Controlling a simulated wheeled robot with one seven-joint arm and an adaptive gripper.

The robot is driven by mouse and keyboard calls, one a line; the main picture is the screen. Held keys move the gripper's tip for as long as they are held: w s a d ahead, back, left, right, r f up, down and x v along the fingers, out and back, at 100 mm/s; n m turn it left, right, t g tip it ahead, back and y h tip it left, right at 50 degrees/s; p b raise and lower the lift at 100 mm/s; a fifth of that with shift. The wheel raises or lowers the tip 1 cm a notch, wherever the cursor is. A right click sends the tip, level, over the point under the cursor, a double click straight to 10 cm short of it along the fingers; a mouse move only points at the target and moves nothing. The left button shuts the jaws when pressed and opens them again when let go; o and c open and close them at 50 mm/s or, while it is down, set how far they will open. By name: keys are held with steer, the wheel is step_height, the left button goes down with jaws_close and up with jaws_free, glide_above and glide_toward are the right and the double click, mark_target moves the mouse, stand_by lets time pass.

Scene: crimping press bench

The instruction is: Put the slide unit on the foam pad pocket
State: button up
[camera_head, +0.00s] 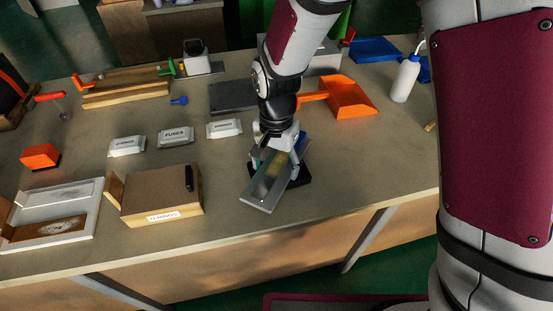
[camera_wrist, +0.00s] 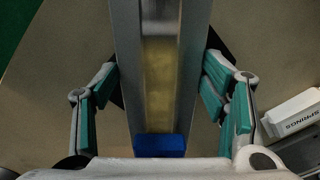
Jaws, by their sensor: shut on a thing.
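The slide unit (camera_head: 264,190) is a long silver metal channel with a yellowish strip inside and a blue block at one end. My gripper (camera_head: 277,158) points down and is shut across its width. In the wrist view the slide unit (camera_wrist: 160,75) runs up the middle between the teal finger pads of my gripper (camera_wrist: 160,88), with its blue end nearest the palm. A black pad (camera_head: 302,180), likely the foam pad, lies under the slide unit, mostly hidden by it. Black corners of the pad (camera_wrist: 217,42) show on both sides. I cannot see its pocket, nor whether the slide unit touches it.
An orange dustpan (camera_head: 350,97) and a dark grey slab (camera_head: 232,96) lie behind. Small white labelled packs (camera_head: 175,137), a brown box (camera_head: 168,195) and a white-framed tray (camera_head: 82,190) are to the left. A white bottle (camera_head: 405,80) stands right. The bench's right front is clear.

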mark_target(277, 166)
steer(key=o, duration=1.9)
steer(key=shift+o, duration=0.2)
step_height(277, 166, up, 12)
steer(key=p, duration=0.1)
steer(key=shift+p, duration=0.4)
steer(key=shift+r, duration=0.15)
